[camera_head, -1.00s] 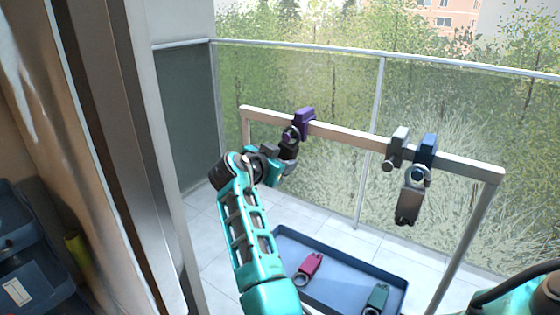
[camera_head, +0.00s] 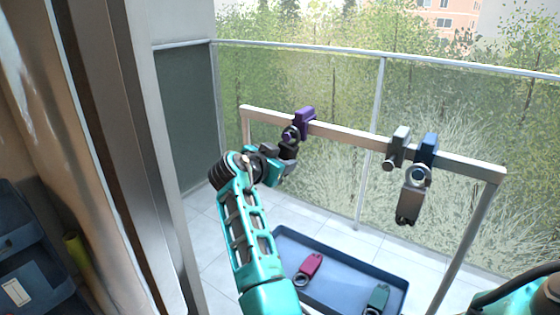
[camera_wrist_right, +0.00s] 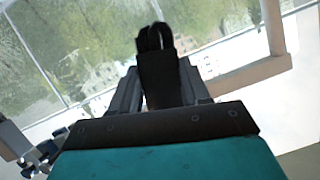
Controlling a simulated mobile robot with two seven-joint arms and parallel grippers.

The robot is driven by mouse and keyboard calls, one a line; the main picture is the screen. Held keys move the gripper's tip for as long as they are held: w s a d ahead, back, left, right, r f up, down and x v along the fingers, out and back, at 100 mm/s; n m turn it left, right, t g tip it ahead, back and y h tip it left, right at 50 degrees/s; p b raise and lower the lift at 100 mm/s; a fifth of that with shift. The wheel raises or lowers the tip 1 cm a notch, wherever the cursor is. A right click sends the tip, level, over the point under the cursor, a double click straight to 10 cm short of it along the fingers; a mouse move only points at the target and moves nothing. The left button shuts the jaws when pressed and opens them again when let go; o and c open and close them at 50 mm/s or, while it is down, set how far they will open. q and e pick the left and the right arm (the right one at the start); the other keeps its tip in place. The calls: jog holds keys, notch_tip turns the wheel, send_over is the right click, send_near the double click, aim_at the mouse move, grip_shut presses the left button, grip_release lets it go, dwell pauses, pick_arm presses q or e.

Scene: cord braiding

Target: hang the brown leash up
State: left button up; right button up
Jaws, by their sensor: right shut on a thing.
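A purple hook (camera_head: 304,122) sits on the pale rail (camera_head: 350,137). My right gripper (camera_head: 285,158) is just below it, shut on a very dark thing that I take for the brown leash (camera_head: 289,148). A ring shows at the leash's top, close against the purple hook; I cannot tell whether it is around the peg. In the right wrist view the dark leash (camera_wrist_right: 158,80) stands between the two fingers, with a loop at its upper end. My left gripper is not in view.
A grey hook (camera_head: 398,145) and a blue hook (camera_head: 426,150) sit further right on the rail. A grey leash (camera_head: 412,198) hangs below the blue one. A blue tray (camera_head: 345,290) on the tiled floor holds a red leash (camera_head: 310,265) and a green leash (camera_head: 377,298).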

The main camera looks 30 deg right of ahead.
jog(key=shift+f+b, duration=0.15)
jog(key=shift+b, duration=0.25)
dwell(0.5)
jog(key=o, duration=1.5)
jog(key=shift+p+v, duration=0.35)
jog(key=shift+v, duration=2.65)
jog(key=shift+a, duration=0.1)
